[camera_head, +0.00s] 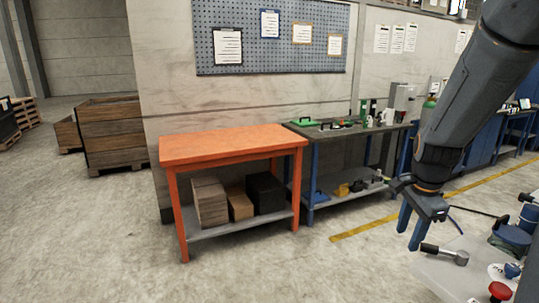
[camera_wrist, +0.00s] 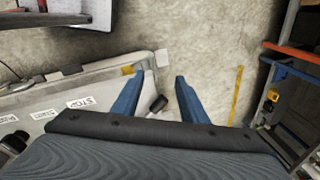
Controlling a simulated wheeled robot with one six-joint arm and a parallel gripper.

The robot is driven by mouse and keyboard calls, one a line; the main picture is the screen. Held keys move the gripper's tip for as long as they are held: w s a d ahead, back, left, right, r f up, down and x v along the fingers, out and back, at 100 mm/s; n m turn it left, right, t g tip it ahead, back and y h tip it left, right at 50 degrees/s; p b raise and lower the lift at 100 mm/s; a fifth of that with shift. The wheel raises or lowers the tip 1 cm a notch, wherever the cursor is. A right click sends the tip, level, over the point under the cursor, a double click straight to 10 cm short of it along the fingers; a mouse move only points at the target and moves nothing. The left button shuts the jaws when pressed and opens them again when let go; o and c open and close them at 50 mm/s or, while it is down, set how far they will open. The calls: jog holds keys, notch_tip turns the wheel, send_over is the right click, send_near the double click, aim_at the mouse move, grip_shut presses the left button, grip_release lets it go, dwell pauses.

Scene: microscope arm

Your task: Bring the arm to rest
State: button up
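My gripper (camera_head: 409,238) hangs at the right of the head view, fingers pointing down, above the front edge of a grey machine panel (camera_head: 440,277). In the wrist view its two blue fingers (camera_wrist: 158,97) stand apart with a gap between them, and nothing is gripped. A grey lever with a black knob (camera_head: 429,248) lies on the panel just below and right of the fingers. In the wrist view the lever's black knob (camera_wrist: 157,103) shows between the fingers, apparently lower down. I cannot tell how far below. No microscope can be made out.
A red button (camera_head: 500,291) and blue parts (camera_head: 512,238) stand on the panel. An orange table (camera_head: 230,145) and a dark workbench (camera_head: 345,130) stand by the wall. Open floor lies in front.

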jog(key=s+a+f+n, duration=0.1)
jog(key=s+a+n, duration=0.5)
jog(key=a+n, duration=0.2)
jog(key=s+a+f+n, duration=0.2)
jog(key=s+a+n, duration=0.5)
jog(key=a+n, duration=0.2)
jog(key=shift+a+g+y, duration=0.3)
jog(key=shift+a+y, duration=0.1)
jog(key=shift+a, duration=0.35)
jog(key=shift+c, duration=1)
jog(key=shift+d, duration=0.15)
